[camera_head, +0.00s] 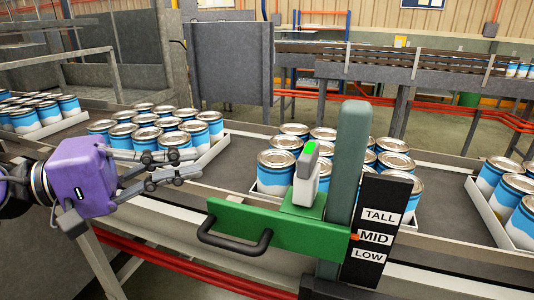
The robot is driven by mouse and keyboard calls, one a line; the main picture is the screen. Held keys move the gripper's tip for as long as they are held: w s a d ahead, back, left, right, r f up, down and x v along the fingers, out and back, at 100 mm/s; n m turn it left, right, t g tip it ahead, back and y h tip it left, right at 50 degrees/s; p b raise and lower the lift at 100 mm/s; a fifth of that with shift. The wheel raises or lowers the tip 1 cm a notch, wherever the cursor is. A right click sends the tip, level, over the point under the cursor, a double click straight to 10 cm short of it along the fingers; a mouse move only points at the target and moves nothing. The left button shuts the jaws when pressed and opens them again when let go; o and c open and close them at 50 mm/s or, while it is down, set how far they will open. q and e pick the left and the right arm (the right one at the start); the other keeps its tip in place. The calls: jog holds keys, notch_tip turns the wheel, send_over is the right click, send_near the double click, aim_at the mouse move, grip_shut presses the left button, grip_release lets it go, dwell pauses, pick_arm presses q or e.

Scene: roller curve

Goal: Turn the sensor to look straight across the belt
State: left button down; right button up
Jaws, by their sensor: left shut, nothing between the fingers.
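The sensor (306,181) is a small white-grey box with a bright green patch at its top. It stands on a green bracket (262,226) with a black handle (236,245), beside a thick grey-green post (347,165). I cannot tell exactly which way its face points. My left gripper (196,165), purple with grey fingers, is shut and empty. It is over the near side of the belt (232,176), left of the sensor and apart from it. My right gripper is not in view.
Trays of blue-and-white cans (147,133) stand along the belt, one tray (276,169) just behind the sensor. A black board (381,226) reads TALL, MID, LOW, with a small orange pointer at MID. A rail (171,214) runs along the near belt edge.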

aim_at(307, 175)
pick_arm(q)
jog(key=s+p+x, duration=0.1)
jog(key=p+x, duration=0.2)
jog(key=x, duration=0.3)
jog(key=s+d+p+x, duration=0.1)
jog(key=p+x, duration=0.2)
jog(key=x, duration=0.3)
jog(key=shift+s+d, duration=0.15)
jog(key=shift+d, duration=0.15)
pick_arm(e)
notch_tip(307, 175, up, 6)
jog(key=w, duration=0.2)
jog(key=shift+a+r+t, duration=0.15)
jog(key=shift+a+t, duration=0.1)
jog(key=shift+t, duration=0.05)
